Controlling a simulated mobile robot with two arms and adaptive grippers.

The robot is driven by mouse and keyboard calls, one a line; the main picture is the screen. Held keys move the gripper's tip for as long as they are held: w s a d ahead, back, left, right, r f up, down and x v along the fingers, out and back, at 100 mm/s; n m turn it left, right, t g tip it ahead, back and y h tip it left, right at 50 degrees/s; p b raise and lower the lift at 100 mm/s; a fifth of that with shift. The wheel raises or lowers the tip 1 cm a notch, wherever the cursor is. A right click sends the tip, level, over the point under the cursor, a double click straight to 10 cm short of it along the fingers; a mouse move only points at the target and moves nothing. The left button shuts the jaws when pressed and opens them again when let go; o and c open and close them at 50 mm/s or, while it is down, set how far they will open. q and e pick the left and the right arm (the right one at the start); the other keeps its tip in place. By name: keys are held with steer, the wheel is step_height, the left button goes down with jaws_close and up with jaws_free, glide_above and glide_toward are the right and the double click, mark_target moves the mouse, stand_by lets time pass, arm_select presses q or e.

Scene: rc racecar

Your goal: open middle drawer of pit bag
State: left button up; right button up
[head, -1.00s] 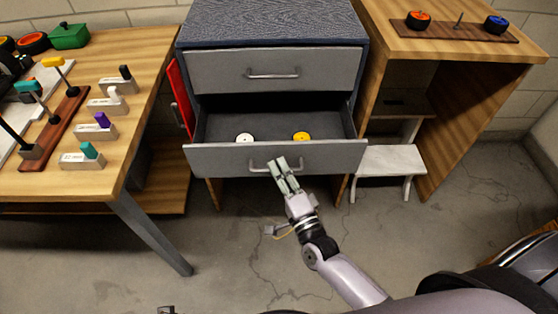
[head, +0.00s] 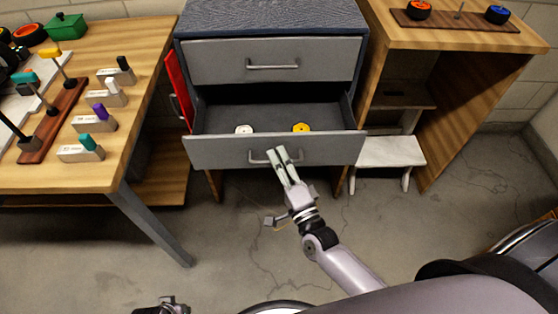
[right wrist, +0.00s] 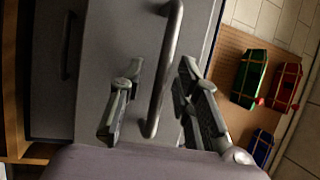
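The grey-blue pit bag cabinet (head: 270,17) stands in the middle of the head view. Its top drawer (head: 225,62) is shut. The drawer below it (head: 215,152) is pulled well out, with a white disc (head: 244,129) and a yellow disc (head: 301,127) inside. My right gripper (head: 286,153) is at this drawer's handle (head: 258,158). In the right wrist view the handle (right wrist: 166,70) passes between the parted fingers of the right gripper (right wrist: 160,95), with visible gaps. Part of my left gripper (head: 165,307) shows at the bottom edge; its fingers are unclear.
A wooden table (head: 95,182) with tools and labelled blocks stands left. A wooden bench (head: 470,60) with wheels on a board stands right, with a white step stool (head: 390,152) by it. Strapped packs (right wrist: 250,75) lie on wood beyond the drawer. Floor in front is clear.

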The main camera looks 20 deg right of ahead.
steer(key=v, duration=1.2)
steer(key=shift+f, duration=0.15)
